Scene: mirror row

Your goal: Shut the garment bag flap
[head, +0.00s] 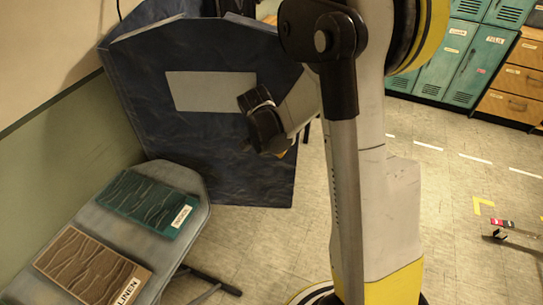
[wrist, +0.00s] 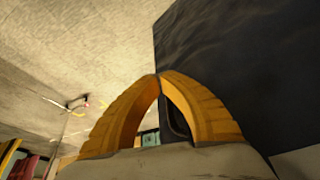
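The garment bag (head: 150,40) is dark blue and stands by the wall at the upper left of the head view. A large dark blue panel with a pale rectangle, which looks like its flap (head: 210,145), hangs at its front and stands out from the bag. My gripper (head: 283,153) is at the right part of this panel, mostly hidden behind my own arm. In the wrist view my yellow fingers (wrist: 158,76) meet at their tips, with nothing visible between the tips. The dark panel (wrist: 240,70) fills the right side there, its edge beside the fingertips; contact cannot be told.
Teal lockers (head: 480,60) and wooden drawers (head: 520,80) stand at the back right.

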